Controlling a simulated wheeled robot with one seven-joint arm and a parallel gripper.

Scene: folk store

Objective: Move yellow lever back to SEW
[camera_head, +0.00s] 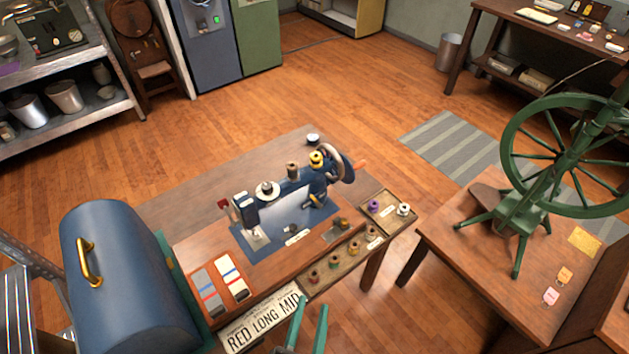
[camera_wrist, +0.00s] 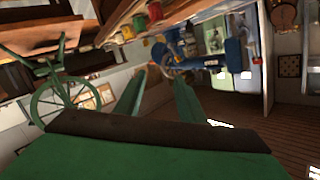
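A dark blue sewing machine (camera_head: 283,196) stands on a wooden table (camera_head: 200,247), with a handwheel (camera_head: 339,166) at its right end. A small yellow part (camera_head: 314,201), which looks like the lever, sits on the machine's upright; its setting is too small to read. A white label plate (camera_head: 297,237) lies on the blue bed below it, its text unreadable. My gripper (camera_head: 312,303) has two green fingers apart and empty, in front of the table's near edge, away from the machine. In the wrist view my gripper (camera_wrist: 160,76) is open, with the blue machine (camera_wrist: 188,48) beyond, tilted sideways.
Thread spools (camera_head: 334,262) fill a tray along the table's near side. A blue domed case (camera_head: 125,275) stands left. A green spoked wheel (camera_head: 508,150) stands on a table at right. Floor lies open behind.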

